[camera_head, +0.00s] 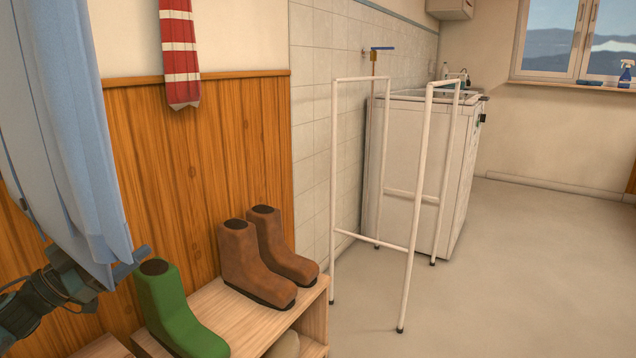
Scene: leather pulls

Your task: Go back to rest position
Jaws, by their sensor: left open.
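My left gripper (126,265) is at the lower left, its arm coming in from the left edge. It is open, and I see nothing held in it. It is beside the lower end of a light blue hanging cloth (70,130), which hides part of it; I cannot tell whether they touch. The green boot (170,305) stands upright just right of the gripper. My right gripper is not in view.
Two brown boots (250,265) stand on a wooden shelf (235,318). A red and white striped scarf (179,50) hangs on the wall. A white drying rack (410,250) stands before a white appliance (410,150). The floor (530,280) at right is clear.

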